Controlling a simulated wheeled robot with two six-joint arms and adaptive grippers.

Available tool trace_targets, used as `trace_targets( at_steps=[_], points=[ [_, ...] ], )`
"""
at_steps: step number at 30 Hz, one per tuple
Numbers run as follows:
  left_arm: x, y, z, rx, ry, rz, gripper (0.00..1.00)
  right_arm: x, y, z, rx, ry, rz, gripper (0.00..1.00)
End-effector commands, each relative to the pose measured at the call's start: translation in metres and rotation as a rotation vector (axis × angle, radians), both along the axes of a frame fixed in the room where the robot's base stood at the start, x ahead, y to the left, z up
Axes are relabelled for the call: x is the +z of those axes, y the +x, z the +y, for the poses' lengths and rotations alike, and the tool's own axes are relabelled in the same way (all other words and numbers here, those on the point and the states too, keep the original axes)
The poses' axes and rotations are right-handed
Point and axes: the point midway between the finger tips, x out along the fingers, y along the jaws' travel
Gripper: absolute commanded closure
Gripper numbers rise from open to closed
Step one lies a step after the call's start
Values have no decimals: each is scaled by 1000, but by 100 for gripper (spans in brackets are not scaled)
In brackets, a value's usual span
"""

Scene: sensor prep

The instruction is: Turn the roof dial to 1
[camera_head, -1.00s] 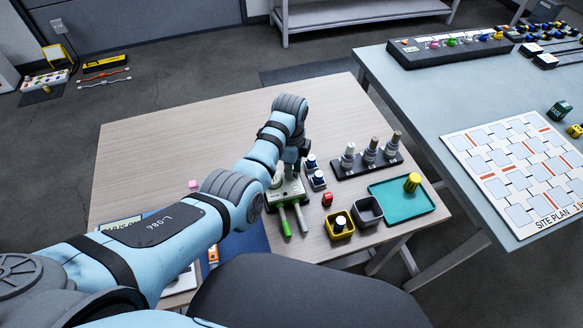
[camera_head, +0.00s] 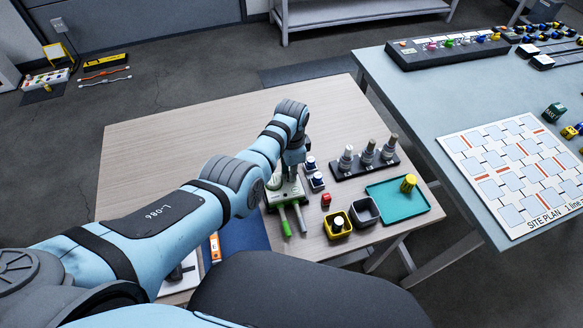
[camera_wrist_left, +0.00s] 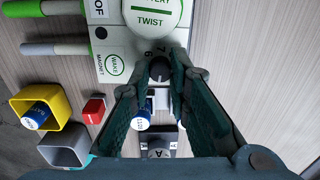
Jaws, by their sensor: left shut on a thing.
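The sensor unit (camera_head: 272,202), pale with a green edge, sits on the wooden table and is partly hidden by my left arm. In the left wrist view its body (camera_wrist_left: 116,66) shows a round "TWIST" cap (camera_wrist_left: 150,22), a "WAKE MAGNET" circle and part of a label ending in "OF". A small dark dial (camera_wrist_left: 159,72) is at its edge, with small digits beside it; its setting cannot be read. My left gripper (camera_wrist_left: 160,76) is shut on this dial, a finger on each side. In the head view the gripper (camera_head: 291,172) points down at the unit. My right gripper is not in view.
Green- and grey-handled tools (camera_head: 285,222) lie against the unit. Small blue-and-white bottles (camera_head: 316,180), a red block (camera_head: 326,200), a yellow bin (camera_head: 331,231), a grey bin (camera_head: 358,219) and a teal tray (camera_head: 420,202) stand close on the right. The table's far left is clear.

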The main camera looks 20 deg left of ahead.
Motion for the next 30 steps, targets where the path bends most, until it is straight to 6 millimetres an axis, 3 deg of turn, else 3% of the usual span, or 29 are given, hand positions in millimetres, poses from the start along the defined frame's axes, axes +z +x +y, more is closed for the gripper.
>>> trace_targets(
  at_steps=[18, 30],
  points=[
    [-1, 0, 0, 541, 1, 1, 100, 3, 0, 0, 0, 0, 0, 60],
    [-1, 1, 0, 701, 1, 1, 100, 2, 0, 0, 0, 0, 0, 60]
  ],
)
